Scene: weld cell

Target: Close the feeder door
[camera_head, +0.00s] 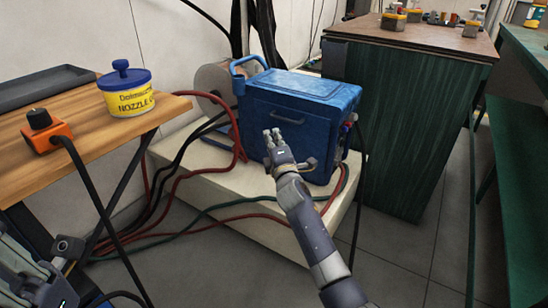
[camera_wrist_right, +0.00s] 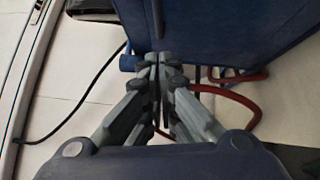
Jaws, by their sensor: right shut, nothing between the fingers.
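The feeder is a blue box (camera_head: 300,95) with a carry handle on top, standing on a pale platform. Its near face carries a dark bar handle (camera_head: 287,119); I take this face to be the door, and cannot tell whether it is fully flush.
The pale platform (camera_head: 190,160) has red, black and green cables around the feeder. A wooden table (camera_head: 90,130) at left holds a yellow-and-blue nozzle tub (camera_head: 125,92) and an orange device (camera_head: 46,130). A green cabinet (camera_head: 400,125) stands close on the right.

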